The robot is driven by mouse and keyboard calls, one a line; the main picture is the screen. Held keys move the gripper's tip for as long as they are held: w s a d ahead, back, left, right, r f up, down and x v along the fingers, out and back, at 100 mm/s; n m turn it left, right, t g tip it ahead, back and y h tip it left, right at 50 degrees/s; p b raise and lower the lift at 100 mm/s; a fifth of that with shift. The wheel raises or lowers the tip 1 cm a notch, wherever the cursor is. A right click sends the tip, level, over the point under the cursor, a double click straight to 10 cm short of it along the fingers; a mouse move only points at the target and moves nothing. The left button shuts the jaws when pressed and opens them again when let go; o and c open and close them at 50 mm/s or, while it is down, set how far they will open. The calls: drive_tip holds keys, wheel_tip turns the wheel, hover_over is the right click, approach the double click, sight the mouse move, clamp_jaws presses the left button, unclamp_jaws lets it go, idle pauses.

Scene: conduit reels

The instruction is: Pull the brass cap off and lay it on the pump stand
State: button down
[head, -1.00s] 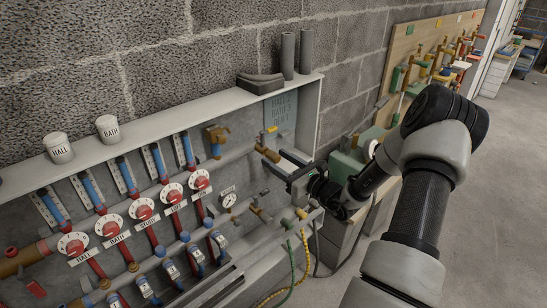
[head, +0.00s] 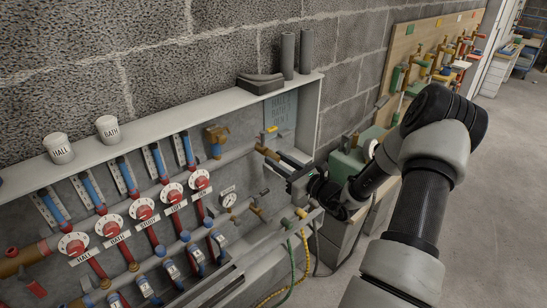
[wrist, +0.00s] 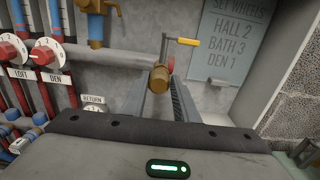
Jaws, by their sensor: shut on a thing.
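The brass cap (wrist: 158,78) sits between my two fingers in the wrist view, in line with a short pipe and a yellow-handled valve (wrist: 186,42) behind it. In the head view the cap (head: 268,153) shows at the right end of the manifold cabinet. My gripper (head: 284,160) reaches in from the right and is shut on the cap; its fingers (wrist: 160,88) lie on both sides of it. Whether the cap is still seated on the pipe cannot be told. A green pump (head: 347,165) stands on a low stand right of the cabinet, partly hidden by my arm.
The cabinet (head: 130,138) holds several red dials and valves left of my gripper. A gauge (head: 229,199) and hoses (head: 305,240) are below it. A sign panel (wrist: 233,45) and the cabinet's side wall are close on the right.

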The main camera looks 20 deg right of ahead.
drive_tip(key=shift+p+v, duration=0.75)
drive_tip(key=shift+v, duration=2.2)
drive_tip(key=s+a+r+n+g+y+p, duration=0.1)
drive_tip(key=s+a+r+n+g+y, duration=0.25)
drive_tip(key=a, duration=0.55)
drive_tip(key=s+a+r+n+g+y, duration=0.25)
drive_tip(key=a+r+y, duration=0.25)
drive_tip(key=a, duration=0.5)
wheel_tip(320, 180, up, 14)
drive_tip(key=m+t+h+p, duration=0.4)
drive_tip(key=h+p, duration=0.2)
drive_tip(key=p, duration=1.4)
drive_tip(key=shift+d+f+t, duration=0.2)
drive_tip(key=shift+d+t, duration=0.2)
drive_tip(key=shift+d, duration=0.1)
